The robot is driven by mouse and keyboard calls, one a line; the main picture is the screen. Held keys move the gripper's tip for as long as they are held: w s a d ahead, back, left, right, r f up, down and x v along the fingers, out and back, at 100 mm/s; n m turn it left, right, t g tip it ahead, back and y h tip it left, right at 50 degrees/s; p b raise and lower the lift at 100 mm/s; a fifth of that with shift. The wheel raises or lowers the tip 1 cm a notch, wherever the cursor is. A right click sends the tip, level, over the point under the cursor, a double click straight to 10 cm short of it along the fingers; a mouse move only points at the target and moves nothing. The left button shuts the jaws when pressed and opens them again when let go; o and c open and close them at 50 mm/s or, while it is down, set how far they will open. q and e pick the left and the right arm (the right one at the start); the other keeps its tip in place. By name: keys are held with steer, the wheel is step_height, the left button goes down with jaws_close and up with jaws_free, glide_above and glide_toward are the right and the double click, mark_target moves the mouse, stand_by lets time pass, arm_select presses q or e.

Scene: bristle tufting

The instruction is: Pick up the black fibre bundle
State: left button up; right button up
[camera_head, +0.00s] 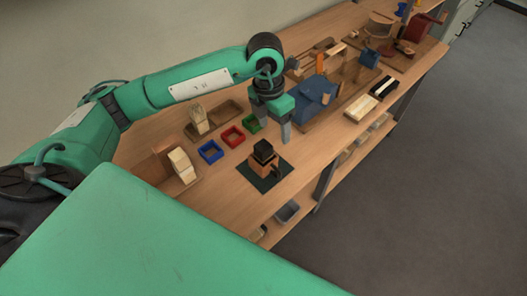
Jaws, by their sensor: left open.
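A dark piece (263,149) sits on top of a small wooden block on a dark mat (248,175), near the front of the bench. A narrow tray (383,88) with a black strip stands at the right front edge of the bench. I cannot tell for certain which of these dark things is the black fibre bundle. My left gripper (272,121) points down above the bench, behind and slightly above the wooden block. It is open, and nothing shows between its fingers. My right gripper is not in view.
Blue (210,152), red (233,136) and green (250,122) bins stand left of the gripper. A blue machine (314,95) stands close right of the gripper. A tray with a pale strip (361,108) lies near the front edge.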

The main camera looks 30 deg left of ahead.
arm_select(q)
steer(key=a+y, duration=0.2)
steer(key=a, duration=0.1)
steer(key=p, duration=0.2)
glide_above(263, 146)
steer(key=shift+n, duration=0.3)
steer(key=f, duration=0.6)
steer(key=shift+s+d+f, duration=0.25)
steer(key=shift+s+f, duration=0.05)
steer(key=shift+f, duration=0.7)
steer(key=f, duration=0.1)
steer(key=f+p, duration=0.2)
steer(key=f, duration=0.1)
steer(key=shift+w+a, duration=0.25)
steer(key=shift+w, duration=0.1)
steer(key=shift+f, duration=0.6)
steer(key=c, duration=1)
steer(key=shift+c, duration=0.5)
steer(key=shift+r, duration=0.15)
